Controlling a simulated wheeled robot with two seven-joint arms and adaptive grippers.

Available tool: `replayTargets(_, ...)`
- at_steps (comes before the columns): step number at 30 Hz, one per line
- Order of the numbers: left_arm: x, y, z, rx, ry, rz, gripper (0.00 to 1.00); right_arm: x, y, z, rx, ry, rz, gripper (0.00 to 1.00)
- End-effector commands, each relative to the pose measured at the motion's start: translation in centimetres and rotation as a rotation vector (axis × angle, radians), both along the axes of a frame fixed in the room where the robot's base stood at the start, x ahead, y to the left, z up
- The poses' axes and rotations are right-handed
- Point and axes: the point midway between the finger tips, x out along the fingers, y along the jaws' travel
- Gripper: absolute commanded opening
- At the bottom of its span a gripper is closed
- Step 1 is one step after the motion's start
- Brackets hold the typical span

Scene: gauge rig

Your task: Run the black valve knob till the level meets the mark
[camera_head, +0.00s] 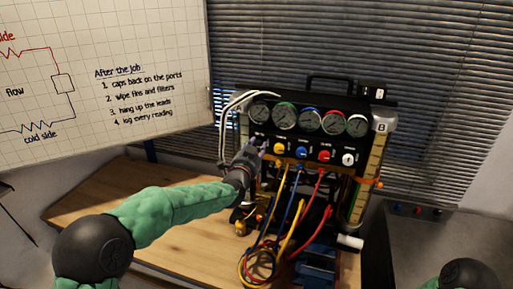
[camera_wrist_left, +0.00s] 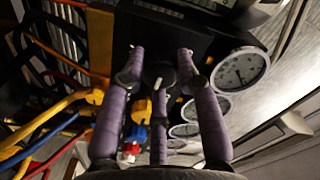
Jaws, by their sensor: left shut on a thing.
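The gauge rig (camera_head: 310,135) stands on the bench with a row of round gauges and a row of knobs below them. My left gripper (camera_head: 262,147) is at the left end of the knob row. In the left wrist view the purple fingers of my left gripper (camera_wrist_left: 161,58) are closed around the black valve knob (camera_wrist_left: 158,73), which has a white pointer line. The fingers hide the knob in the head view. The sight tube (camera_head: 371,163) on the rig's right side has a scale, an orange marker (camera_head: 372,182) and green colour lower down. The exact level is too small to tell. My right gripper is out of view.
Yellow (camera_head: 279,148), blue (camera_head: 302,152), red (camera_head: 324,155) and white (camera_head: 348,158) knobs sit to the right of my gripper. Coloured hoses (camera_head: 262,265) hang and coil in front of the rig. The wooden bench (camera_head: 110,195) is clear at left.

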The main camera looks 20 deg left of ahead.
Motion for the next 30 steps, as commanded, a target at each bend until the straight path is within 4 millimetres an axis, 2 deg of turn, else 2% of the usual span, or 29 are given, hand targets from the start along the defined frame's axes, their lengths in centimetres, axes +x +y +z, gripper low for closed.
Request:
replayTargets(6, 0.0, -0.1, -0.3, 0.000, 0.006, -0.001, 0.00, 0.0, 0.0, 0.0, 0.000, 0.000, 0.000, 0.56)
replayTargets(7, 0.0, -0.1, -0.3, 0.000, 0.006, -0.001, 0.38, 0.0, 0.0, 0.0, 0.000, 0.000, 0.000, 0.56)
replayTargets(9, 0.0, 0.0, -0.3, 0.000, 0.006, -0.001, 0.56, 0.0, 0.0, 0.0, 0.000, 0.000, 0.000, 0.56)
replayTargets(22, -0.4, 0.0, 0.0, -0.001, 0.001, -0.001, 0.56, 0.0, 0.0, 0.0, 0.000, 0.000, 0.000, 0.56)
replayTargets(26, -1.7, 0.1, 0.0, -0.001, 0.001, -0.001, 0.56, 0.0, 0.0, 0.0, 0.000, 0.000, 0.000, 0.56)
replayTargets(30, -3.8, 0.2, 0.0, -0.001, 0.000, 0.000, 0.56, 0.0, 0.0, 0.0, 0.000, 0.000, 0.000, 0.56)
